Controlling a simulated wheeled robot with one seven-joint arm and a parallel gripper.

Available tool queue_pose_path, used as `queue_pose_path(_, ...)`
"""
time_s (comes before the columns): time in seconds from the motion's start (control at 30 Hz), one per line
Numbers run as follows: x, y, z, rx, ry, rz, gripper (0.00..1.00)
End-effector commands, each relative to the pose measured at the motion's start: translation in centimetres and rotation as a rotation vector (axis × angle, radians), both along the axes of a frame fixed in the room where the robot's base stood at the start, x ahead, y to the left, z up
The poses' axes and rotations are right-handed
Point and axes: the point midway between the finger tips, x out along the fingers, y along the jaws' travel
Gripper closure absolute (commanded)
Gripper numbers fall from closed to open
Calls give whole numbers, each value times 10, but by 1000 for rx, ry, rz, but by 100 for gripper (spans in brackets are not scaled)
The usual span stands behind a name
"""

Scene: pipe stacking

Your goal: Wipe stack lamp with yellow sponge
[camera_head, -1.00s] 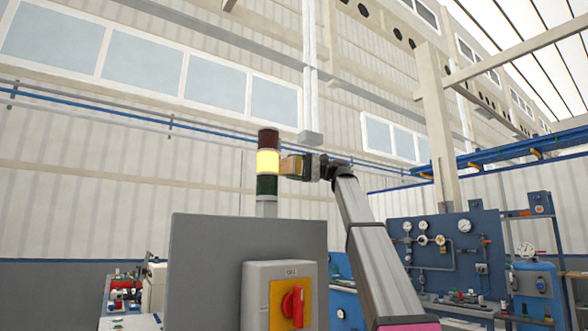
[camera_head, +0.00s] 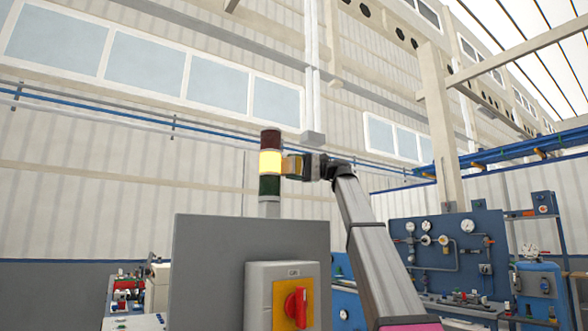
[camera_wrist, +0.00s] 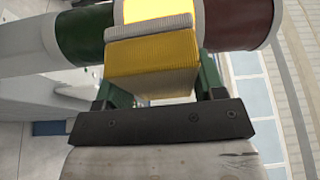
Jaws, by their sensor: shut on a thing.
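The stack lamp (camera_head: 270,162) stands upright on a grey pole above a grey panel, with a dark red top, a lit yellow middle and a dark green bottom segment. It also shows in the wrist view, lying across the top with its red segment (camera_wrist: 240,22) at right. My gripper (camera_head: 301,167) reaches it from the right at the height of the yellow segment. It is shut on the yellow sponge (camera_wrist: 152,62), which has a grey layer on its lamp-facing end. The sponge overlaps the lit segment in the wrist view and seems to touch it.
A grey panel (camera_head: 215,270) stands below the lamp, with a switch box (camera_head: 285,300) carrying a red knob on its front. A blue board with gauges (camera_head: 445,255) stands at right. The space around the lamp's top and left is clear.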

Motion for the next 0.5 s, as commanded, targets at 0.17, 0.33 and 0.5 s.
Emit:
queue_pose_path(0.17,-2,3,0,0,0,0,56)
queue_pose_path(0.33,-3,5,0,0,0,0,56)
queue_pose_path(0.5,-5,7,0,0,0,-1,56)
